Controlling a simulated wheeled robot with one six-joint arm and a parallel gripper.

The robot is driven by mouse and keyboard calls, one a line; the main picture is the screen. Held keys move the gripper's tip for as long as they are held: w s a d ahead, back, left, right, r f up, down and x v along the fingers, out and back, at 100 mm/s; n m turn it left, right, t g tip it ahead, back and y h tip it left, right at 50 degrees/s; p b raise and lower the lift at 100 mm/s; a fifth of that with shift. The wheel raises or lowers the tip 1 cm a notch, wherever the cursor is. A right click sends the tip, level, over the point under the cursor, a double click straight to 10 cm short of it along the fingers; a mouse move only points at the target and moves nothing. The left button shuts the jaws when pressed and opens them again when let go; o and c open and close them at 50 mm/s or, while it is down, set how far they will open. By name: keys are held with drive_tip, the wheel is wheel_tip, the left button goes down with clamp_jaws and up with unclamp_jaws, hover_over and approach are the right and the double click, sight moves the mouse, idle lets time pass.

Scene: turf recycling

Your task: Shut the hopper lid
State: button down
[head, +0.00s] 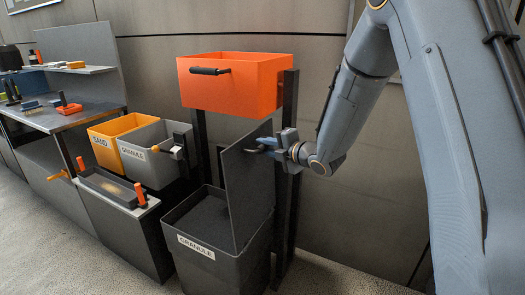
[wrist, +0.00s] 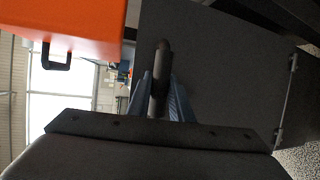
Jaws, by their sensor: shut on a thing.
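The hopper lid (head: 248,190) is a dark grey flat panel. It stands almost upright at the right side of the dark grey bin labelled GRANULE (head: 197,247), whose top is open and shows dark contents. My gripper (head: 266,144) is at the upper part of the lid, on its right side. In the wrist view, the blue fingers (wrist: 160,103) are shut around a dark bar handle (wrist: 161,72), with the lid's dark face (wrist: 225,75) behind it.
An orange box (head: 232,85) with a black handle hangs on dark posts just above the lid. A grey GRANULE bin (head: 150,155) and a yellow SAND bin (head: 112,140) stand to the left. A workbench (head: 60,118) with tools is at far left. The floor in front is clear.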

drive_tip(key=shift+d+f, duration=0.1)
drive_tip(key=shift+f, duration=0.05)
drive_tip(key=c, duration=1.6)
unclamp_jaws()
drive_tip(key=shift+s, duration=0.1)
drive_tip(key=b+v, duration=0.1)
drive_tip(key=v, duration=0.6)
drive_tip(key=shift+s+d, duration=0.2)
